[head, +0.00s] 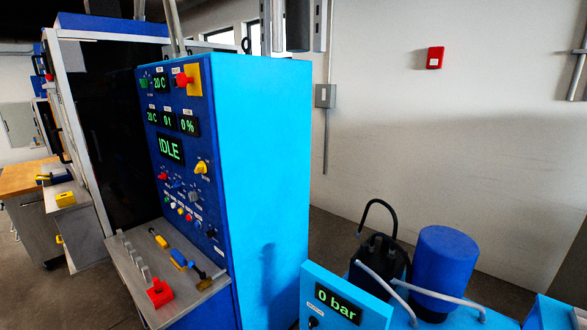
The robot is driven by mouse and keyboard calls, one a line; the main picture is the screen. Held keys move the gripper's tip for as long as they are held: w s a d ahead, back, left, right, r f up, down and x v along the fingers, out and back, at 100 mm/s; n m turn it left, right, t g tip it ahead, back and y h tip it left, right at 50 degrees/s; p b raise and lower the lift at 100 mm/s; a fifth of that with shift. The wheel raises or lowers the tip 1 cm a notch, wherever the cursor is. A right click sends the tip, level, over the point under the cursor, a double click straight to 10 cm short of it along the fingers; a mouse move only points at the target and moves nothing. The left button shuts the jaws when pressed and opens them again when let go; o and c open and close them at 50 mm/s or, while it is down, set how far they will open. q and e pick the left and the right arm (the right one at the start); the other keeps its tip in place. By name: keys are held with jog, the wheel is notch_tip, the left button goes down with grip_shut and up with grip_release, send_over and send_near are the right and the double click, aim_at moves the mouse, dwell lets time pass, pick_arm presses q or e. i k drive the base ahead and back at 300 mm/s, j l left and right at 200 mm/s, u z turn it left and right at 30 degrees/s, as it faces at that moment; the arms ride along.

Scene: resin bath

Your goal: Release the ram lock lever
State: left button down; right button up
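Several small levers and handles stand on a grey shelf (130,282) below a blue control panel (167,137). They include a yellow-handled lever (160,240), a blue and yellow handle (179,260), a dark-tipped handle (201,277) and a red block-like part (159,293). Labels are too small to read, so I cannot tell which one is the ram lock lever or how it is set. The panel display (170,149) reads IDLE. Neither of my grippers is in view.
The panel belongs to a tall blue cabinet (262,170) beside a dark-fronted machine (122,125). A unit with a "0 bar" display (338,302) stands at the front, near a blue cylinder (444,265) and black hose (378,204). A wooden-topped bench (25,178) is at left.

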aim_at(49, 76)
jog(key=u, duration=1.5)
jog(key=i+j, duration=0.1)
jog(key=i, duration=0.1)
